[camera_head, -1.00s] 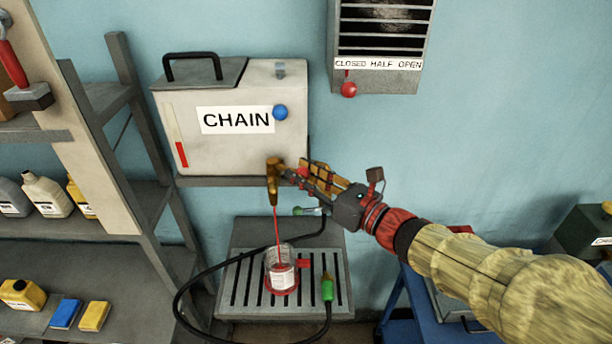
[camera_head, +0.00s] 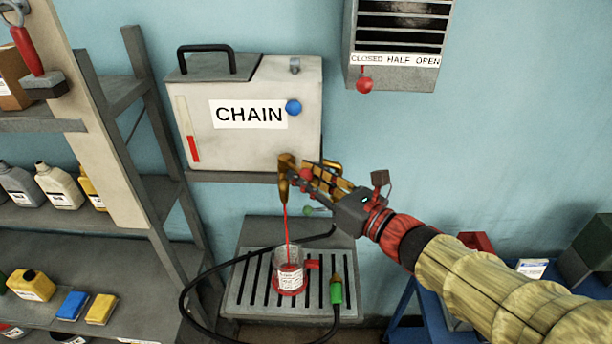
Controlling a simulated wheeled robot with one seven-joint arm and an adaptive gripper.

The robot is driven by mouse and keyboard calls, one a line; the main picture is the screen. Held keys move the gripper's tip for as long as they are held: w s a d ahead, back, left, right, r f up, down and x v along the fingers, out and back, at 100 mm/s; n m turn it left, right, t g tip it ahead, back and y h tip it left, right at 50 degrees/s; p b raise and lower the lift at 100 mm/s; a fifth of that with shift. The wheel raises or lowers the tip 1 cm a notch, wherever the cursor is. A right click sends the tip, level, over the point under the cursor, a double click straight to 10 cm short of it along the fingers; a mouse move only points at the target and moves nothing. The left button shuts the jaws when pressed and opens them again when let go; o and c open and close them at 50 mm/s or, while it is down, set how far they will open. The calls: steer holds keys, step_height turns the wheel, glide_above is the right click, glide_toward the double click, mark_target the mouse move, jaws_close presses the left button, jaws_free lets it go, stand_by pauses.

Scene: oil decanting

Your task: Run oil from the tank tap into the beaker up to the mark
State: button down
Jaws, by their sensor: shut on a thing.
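The grey-white tank (camera_head: 255,155) labelled CHAIN stands on a bracket against the wall, with a red level strip (camera_head: 194,148) at its left side. A brass tap (camera_head: 284,178) hangs from its lower front. A thin stream of red oil (camera_head: 287,225) runs from the tap into the clear beaker (camera_head: 289,270). The beaker stands upright on the slotted drip tray (camera_head: 250,308), with red oil low in it and a white label on its front. My gripper (camera_head: 312,174) is shut on the tap's lever beside the spout; the fingers hide most of the lever. The beaker's mark is too small to read.
A black hose (camera_head: 215,270) loops around the left of the drip tray to a green-ended nozzle (camera_head: 336,290) right of the beaker. Shelves (camera_head: 150,210) with bottles stand at left. A vent box (camera_head: 398,40) with a red knob hangs above right. A blue cart is at lower right.

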steer(key=shift+f, duration=0.1)
steer(key=c, duration=1.8)
jaws_free()
steer(key=shift+s+a, duration=0.1)
steer(key=shift+s, duration=0.05)
steer(key=shift+s+d, duration=0.2)
steer(key=shift+d, duration=0.25)
steer(key=v, duration=1.1)
